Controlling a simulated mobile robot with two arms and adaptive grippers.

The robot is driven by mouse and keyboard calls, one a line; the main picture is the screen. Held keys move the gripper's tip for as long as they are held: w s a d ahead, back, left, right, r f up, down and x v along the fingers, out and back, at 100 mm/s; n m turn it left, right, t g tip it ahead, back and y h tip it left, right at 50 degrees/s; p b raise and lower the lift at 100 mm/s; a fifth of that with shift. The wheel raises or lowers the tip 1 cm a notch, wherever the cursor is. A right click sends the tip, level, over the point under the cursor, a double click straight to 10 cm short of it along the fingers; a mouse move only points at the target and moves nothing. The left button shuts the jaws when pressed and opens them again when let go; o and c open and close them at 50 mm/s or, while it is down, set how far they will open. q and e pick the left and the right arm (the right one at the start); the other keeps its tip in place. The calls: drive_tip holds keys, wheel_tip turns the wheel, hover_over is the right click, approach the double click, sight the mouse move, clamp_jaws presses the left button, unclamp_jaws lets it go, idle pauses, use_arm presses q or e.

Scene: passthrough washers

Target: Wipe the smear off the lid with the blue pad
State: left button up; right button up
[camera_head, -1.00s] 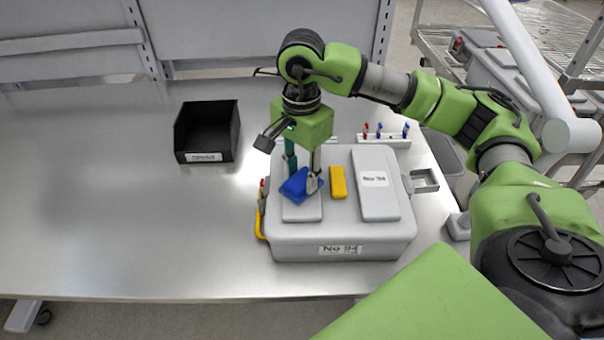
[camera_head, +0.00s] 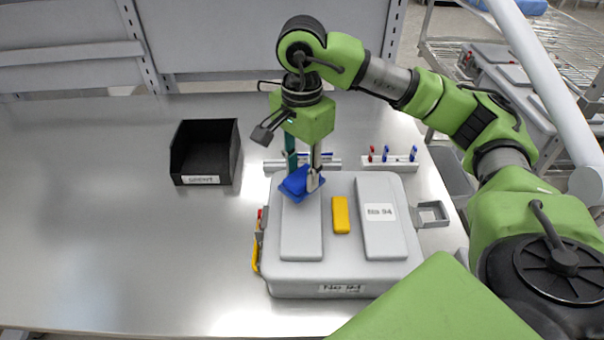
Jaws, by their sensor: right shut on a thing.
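My right gripper (camera_head: 302,177) is shut on the blue pad (camera_head: 298,186) and points down. The pad is at the far end of the left raised panel (camera_head: 301,233) on the lid (camera_head: 342,266) of the grey washer box labelled No 94. The pad looks slightly tilted; I cannot tell whether it touches the panel. I see no smear on the visible part of the lid; the area under the pad and gripper is hidden. My left gripper is out of view.
A yellow block (camera_head: 340,215) lies between the left panel and the right labelled panel (camera_head: 381,232). A black open bin (camera_head: 207,180) stands to the left. A white rack (camera_head: 390,162) with small red and blue items is behind the box. The steel table's left side is clear.

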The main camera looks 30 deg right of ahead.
wheel_tip(320, 180, up, 2)
drive_tip(key=shift+s+a+r+p, duration=0.1)
drive_tip(key=shift+a+p, duration=0.05)
drive_tip(key=shift+p, duration=0.25)
drive_tip(key=shift+r+p, duration=0.45)
drive_tip(key=shift+r, duration=0.15)
drive_tip(key=shift+r+p, duration=0.3)
drive_tip(key=shift+r, duration=0.3)
